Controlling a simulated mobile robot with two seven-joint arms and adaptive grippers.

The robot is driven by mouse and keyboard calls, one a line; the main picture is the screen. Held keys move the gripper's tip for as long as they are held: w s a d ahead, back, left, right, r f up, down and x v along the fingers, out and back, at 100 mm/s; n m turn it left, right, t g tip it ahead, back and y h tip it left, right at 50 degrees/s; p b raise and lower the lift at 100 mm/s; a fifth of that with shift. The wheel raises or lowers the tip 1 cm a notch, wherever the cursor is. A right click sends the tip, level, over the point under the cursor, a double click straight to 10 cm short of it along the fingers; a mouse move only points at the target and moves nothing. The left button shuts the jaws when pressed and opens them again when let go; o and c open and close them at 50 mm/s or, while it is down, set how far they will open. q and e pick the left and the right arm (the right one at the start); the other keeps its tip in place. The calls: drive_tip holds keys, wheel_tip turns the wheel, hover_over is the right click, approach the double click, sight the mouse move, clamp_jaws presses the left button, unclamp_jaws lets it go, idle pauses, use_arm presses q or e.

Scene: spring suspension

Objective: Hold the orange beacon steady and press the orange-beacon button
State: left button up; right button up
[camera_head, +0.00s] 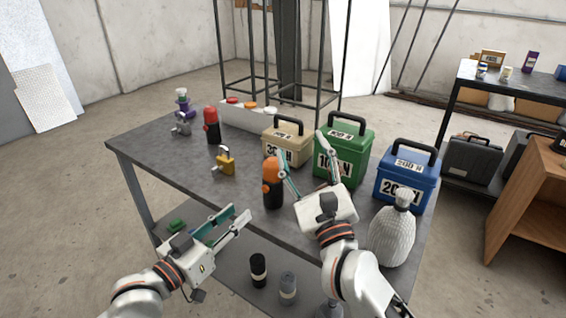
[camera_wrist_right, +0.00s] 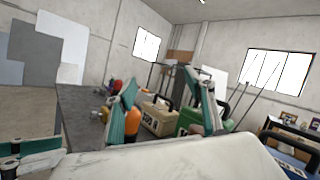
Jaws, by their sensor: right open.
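The orange beacon (camera_head: 272,168), an orange dome on a black body, stands upright near the table's front edge. My right gripper (camera_head: 301,146) is open beside it on the right, with its left finger close to the beacon; I cannot tell whether they touch. In the right wrist view the beacon (camera_wrist_right: 131,93) shows just behind the left finger, not clearly between the fingers. My left gripper (camera_head: 240,211) is open and empty, in front of the table's front edge, left of the beacon. A white button box (camera_head: 240,117) with several coloured buttons stands at the table's back; its labels are unreadable.
A tan case (camera_head: 286,149), green case (camera_head: 343,156) and blue case (camera_head: 405,188) stand on the right. A ribbed grey bottle (camera_head: 393,238) is at front right. A red beacon (camera_head: 211,126) and yellow padlock (camera_head: 225,164) stand left. Tabletop between padlock and front edge is clear.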

drive_tip(key=w+a+f+m+g, duration=0.3)
drive_tip(key=m+g, duration=0.1)
drive_tip(key=m, duration=0.1)
approach(276, 179)
drive_tip(key=x, duration=0.5)
drive_tip(key=shift+r, duration=0.15)
drive_tip(key=x, duration=0.7)
drive_tip(key=shift+w+a, duration=0.1)
drive_tip(key=shift+w, duration=0.15)
drive_tip(key=c, duration=1.3)
use_arm(q)
clamp_jaws()
